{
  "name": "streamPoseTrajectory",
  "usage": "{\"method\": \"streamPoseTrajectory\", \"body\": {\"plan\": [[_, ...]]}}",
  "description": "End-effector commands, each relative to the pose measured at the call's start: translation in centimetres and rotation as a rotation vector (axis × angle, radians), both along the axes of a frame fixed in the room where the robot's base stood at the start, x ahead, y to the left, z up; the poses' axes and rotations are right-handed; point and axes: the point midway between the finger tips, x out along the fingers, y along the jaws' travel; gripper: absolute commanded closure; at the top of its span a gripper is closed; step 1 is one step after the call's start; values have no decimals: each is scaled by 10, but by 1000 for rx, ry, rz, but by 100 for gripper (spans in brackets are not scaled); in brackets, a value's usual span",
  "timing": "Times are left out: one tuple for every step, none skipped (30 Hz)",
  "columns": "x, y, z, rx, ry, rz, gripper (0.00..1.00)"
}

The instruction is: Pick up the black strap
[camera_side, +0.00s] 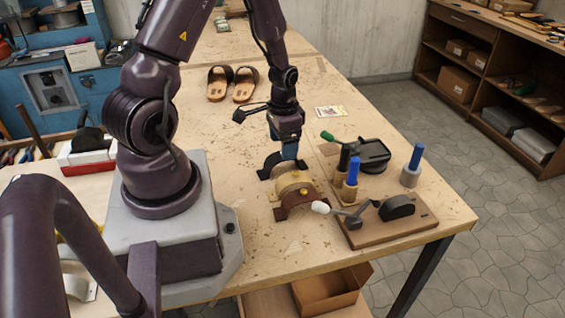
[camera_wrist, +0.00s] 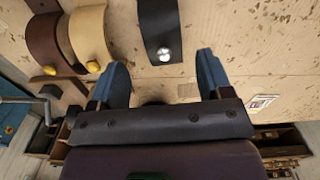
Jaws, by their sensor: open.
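The black strap (camera_side: 269,164) stands as an arch on the wooden table, at the far end of a row of straps. In the wrist view the black strap (camera_wrist: 158,25) shows a silver stud and lies ahead of the gap between my fingers. My gripper (camera_side: 289,154) points down close over the black strap and hides part of it in the side view. In the wrist view my gripper (camera_wrist: 161,60) has its two blue fingers wide apart with nothing between them. Whether a finger touches the strap cannot be told.
A tan strap (camera_wrist: 90,35) and a brown strap (camera_side: 297,203) stand beside the black one. Right of them are lever tools on wooden boards (camera_side: 392,228) and blue-handled tools (camera_side: 415,158). A pair of sandals (camera_side: 219,84) lies farther back. The table's middle is mostly clear.

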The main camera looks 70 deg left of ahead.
Motion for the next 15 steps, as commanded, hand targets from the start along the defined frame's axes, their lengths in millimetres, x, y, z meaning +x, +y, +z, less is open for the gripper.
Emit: {"method": "streamPoseTrajectory", "body": {"plan": [[0,0,-6,-1,2,0,28],[0,0,-8,-1,2,0,28],[0,0,-11,0,2,0,28],[0,0,-12,0,1,0,28],[0,0,-14,0,1,0,28],[0,0,-16,0,1,1,28],[-1,1,-19,0,2,1,28],[-1,1,-22,-1,4,1,28],[-1,2,-28,-1,3,1,28],[-2,2,-33,-1,4,1,28],[-1,3,-37,-1,4,1,28],[-2,4,-43,-1,4,1,28],[-2,4,-47,-1,4,1,28],[-2,4,-51,-2,4,0,28],[-1,4,-56,-1,3,0,28]]}}
